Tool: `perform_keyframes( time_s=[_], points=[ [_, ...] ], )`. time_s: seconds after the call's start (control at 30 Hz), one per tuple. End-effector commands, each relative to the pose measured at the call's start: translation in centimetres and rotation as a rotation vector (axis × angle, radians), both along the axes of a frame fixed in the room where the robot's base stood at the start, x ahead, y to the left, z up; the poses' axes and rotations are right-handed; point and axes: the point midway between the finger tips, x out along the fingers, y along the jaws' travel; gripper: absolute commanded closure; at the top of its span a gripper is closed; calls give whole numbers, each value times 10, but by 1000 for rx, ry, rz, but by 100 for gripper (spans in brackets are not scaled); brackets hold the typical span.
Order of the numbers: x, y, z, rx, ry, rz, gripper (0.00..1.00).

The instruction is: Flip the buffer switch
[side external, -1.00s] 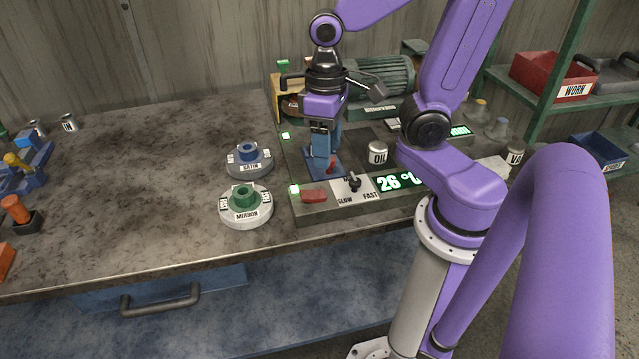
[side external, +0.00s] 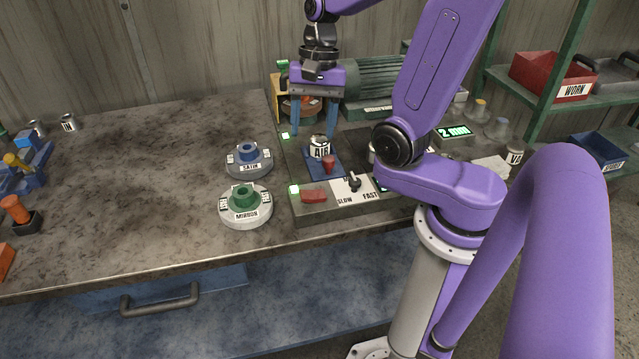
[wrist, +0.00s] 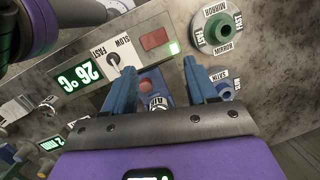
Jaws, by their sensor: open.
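My gripper (side external: 314,132) is open, its two blue fingers pointing down above the rear of a blue pad (side external: 335,174). In the wrist view my gripper (wrist: 160,76) has its fingers spread apart. A red rocker (side external: 314,196) sits on the front panel beside a lit green lamp; it also shows in the wrist view (wrist: 154,39). To its right is a black lever (side external: 353,182) on a white plate marked SLOW and FAST. No label names the buffer switch.
The SATIN (side external: 249,158) and MIRROR (side external: 246,206) wheels stand left of the panel. The bench's left-middle is clear.

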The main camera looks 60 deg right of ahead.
Motion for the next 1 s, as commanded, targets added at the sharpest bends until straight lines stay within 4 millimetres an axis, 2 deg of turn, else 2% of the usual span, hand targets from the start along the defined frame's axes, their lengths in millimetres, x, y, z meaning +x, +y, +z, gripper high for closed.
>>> perform_keyframes(
  time_s=[0.47, 1.0],
  points=[
    [-14, -15, 9, 75, 47, -571, 43],
    [-54, -31, 20, 184, 80, -1181, 43]
  ],
)
